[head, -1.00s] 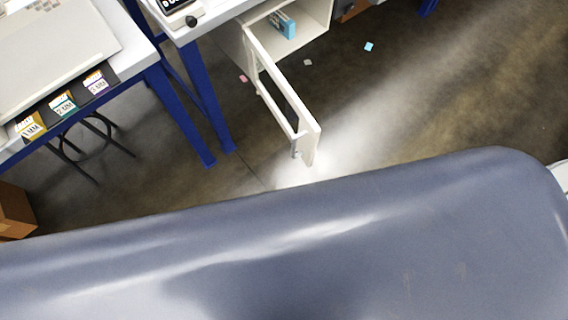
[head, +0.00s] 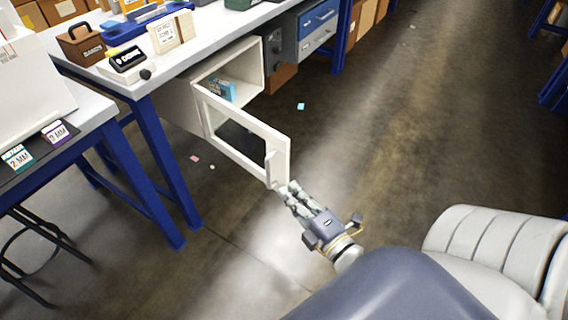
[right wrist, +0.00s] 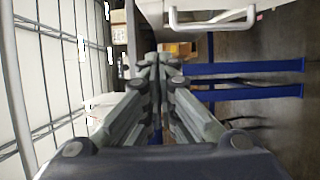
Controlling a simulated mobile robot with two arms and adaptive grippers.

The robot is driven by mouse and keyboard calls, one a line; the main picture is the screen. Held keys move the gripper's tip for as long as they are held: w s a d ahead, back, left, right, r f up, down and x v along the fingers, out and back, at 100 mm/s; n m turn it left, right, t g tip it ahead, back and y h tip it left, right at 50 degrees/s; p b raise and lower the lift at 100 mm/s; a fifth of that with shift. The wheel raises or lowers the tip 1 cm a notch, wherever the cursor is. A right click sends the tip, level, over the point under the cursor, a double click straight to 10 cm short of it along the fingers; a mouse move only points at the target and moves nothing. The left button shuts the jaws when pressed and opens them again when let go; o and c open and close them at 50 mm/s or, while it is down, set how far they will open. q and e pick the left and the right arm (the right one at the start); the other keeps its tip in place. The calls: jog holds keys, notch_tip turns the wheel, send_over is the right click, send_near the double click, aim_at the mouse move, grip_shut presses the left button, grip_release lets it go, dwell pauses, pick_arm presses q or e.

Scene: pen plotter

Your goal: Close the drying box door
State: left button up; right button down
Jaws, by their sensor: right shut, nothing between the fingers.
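The drying box (head: 262,62) is a white open-fronted box under the workbench in the head view. A blue carton (head: 222,90) is inside it. Its door (head: 279,146), a white frame with a window, stands wide open toward me. A handle (head: 271,165) is near the door's free edge. My right gripper (head: 288,189) is shut and empty, its fingertips beside the lower free corner of the door; I cannot tell whether they touch. In the right wrist view, the shut fingers (right wrist: 158,62) point ahead and a white handle (right wrist: 212,24) shows at upper right. My left gripper is not in view.
The workbench (head: 120,88) with blue legs stands left of and above the box. A grey drawer unit (head: 308,30) is to its right. Small paper scraps (head: 301,106) lie on the floor. The floor right of the door is clear.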

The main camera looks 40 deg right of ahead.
aim_at(282, 161)
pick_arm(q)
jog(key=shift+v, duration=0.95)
pick_arm(e)
jog(key=shift+w+d, duration=0.7)
jog(key=shift+w, duration=1)
jog(key=shift+w+d, duration=0.7)
jog(key=shift+w, duration=0.95)
jog(key=shift+w+d, duration=0.7)
jog(key=shift+w, duration=1)
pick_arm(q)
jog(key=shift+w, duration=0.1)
